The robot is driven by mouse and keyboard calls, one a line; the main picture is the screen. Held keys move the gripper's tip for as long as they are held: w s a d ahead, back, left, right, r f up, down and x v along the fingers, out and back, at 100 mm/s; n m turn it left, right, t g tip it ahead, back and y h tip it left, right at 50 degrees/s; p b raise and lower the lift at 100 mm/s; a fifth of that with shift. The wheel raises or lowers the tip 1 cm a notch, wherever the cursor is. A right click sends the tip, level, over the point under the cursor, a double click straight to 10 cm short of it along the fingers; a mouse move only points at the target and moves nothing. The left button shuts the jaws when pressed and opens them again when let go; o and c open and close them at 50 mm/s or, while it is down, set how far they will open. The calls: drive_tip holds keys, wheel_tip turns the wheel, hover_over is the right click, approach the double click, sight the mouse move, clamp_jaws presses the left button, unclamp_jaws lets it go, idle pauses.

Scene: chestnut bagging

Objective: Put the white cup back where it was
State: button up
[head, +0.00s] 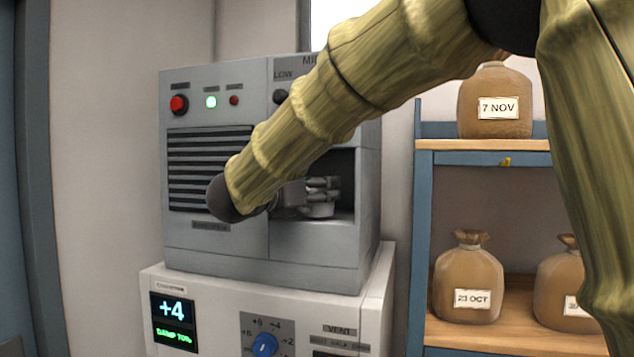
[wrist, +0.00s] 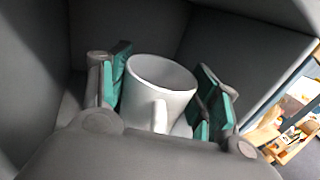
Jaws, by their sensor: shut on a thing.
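The white cup (wrist: 161,82) stands upright between the teal pads of my gripper (wrist: 162,92) in the wrist view, with its handle toward the camera. My gripper is shut on it. In the head view my gripper (head: 318,192) reaches into the dark opening of the grey machine (head: 310,245). The white cup (head: 319,209) shows there only in part, low in the opening behind the fingers. Grey walls surround the cup in the wrist view. I cannot tell whether its base touches the opening's floor.
The grey machine stands on a white unit (head: 200,285) with a lit "+4" display and a blue knob (head: 264,344). A blue shelf (head: 420,230) with wooden boards stands at right. It holds tied brown sacks (head: 468,285) with date labels. My arm crosses in front of the machine.

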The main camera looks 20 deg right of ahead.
drive_tip(key=shift+f, duration=0.1)
drive_tip(key=shift+s, duration=0.3)
drive_tip(key=shift+w+f, duration=0.15)
drive_tip(key=shift+f, duration=0.05)
drive_tip(key=o, duration=1.1)
drive_tip(key=shift+r, duration=0.1)
drive_tip(key=shift+r, duration=0.1)
drive_tip(key=shift+a+f+b, duration=0.2)
drive_tip(key=shift+b, duration=0.1)
drive_tip(key=b+v, duration=0.6)
drive_tip(key=v, duration=0.5)
drive_tip(key=shift+s+a+r, duration=0.2)
drive_tip(key=shift+s, duration=0.15)
